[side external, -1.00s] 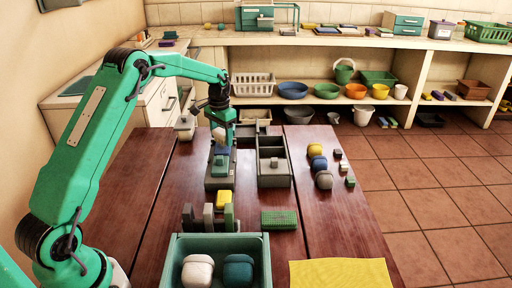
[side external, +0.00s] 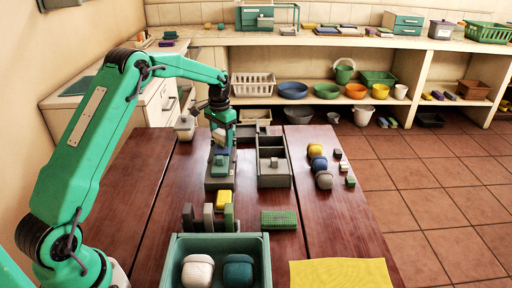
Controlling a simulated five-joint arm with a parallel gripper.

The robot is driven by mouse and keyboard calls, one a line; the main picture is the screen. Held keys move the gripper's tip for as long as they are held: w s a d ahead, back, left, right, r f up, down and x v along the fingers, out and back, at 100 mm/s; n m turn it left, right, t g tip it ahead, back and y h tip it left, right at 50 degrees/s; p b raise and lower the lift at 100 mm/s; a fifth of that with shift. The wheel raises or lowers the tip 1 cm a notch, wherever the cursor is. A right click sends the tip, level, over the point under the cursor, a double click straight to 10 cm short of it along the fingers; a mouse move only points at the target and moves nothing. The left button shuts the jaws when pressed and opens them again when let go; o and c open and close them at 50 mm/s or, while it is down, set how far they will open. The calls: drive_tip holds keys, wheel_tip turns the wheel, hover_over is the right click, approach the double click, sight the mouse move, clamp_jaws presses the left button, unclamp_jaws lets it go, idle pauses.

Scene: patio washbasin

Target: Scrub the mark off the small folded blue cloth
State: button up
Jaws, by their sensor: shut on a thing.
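My gripper (side external: 220,142) points down over a low grey stand (side external: 219,184) in the middle of the table. It is shut on a small pale-and-blue block, partly hidden by the jaws. A small blue-teal folded piece (side external: 220,160), which looks like the cloth, lies on the stand right under the jaws. The held block is at or very near the cloth; I cannot tell whether they touch. The mark on the cloth cannot be made out from here.
A grey compartment box (side external: 273,180) stands close right of the stand. A green bin (side external: 178,250) and yellow cloth (side external: 340,273) are in front.

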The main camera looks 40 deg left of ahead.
drive_tip(key=shift+f, duration=0.5)
idle(0.4)
drive_tip(key=shift+d, duration=0.1)
drive_tip(key=shift+s+d, duration=0.45)
drive_tip(key=shift+s, duration=0.1)
drive_tip(key=shift+w+a, duration=0.15)
drive_tip(key=shift+w+a+f, duration=0.2)
drive_tip(key=shift+w+a, duration=0.7)
drive_tip(key=shift+a, duration=0.05)
drive_tip(key=shift+s+d, duration=0.1)
drive_tip(key=shift+s+d, duration=1.05)
